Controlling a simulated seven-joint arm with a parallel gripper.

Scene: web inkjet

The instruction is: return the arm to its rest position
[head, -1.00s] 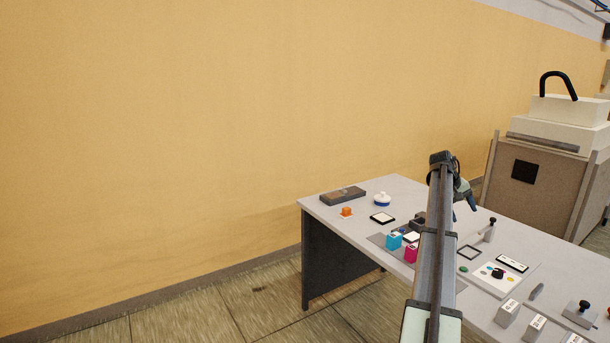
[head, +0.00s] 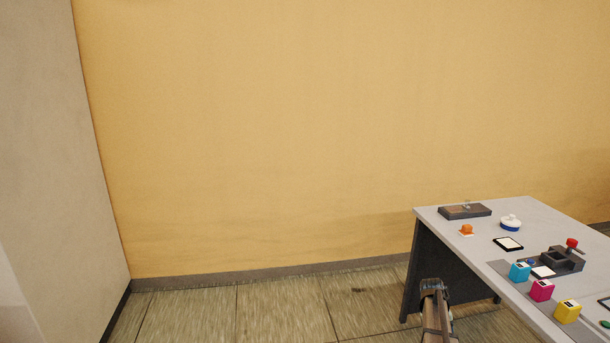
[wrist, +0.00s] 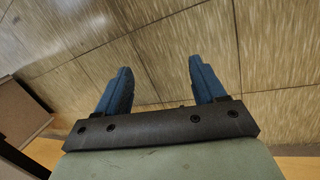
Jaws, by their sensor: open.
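My gripper (wrist: 160,80) shows in the wrist view with its two blue fingers spread apart. Nothing is between them, and tiled floor lies beyond. In the head view part of my arm (head: 436,310) shows at the bottom, in front of the table's left side. The gripper's fingers cannot be made out in the head view.
A grey table (head: 465,238) stands at the right. On it are cyan (head: 519,272), magenta (head: 541,291) and yellow (head: 567,311) blocks, a dark fixture with a red knob (head: 571,243) and a white-and-blue round item (head: 510,222). A pale wall (head: 50,150) stands at the left; the floor between is open.

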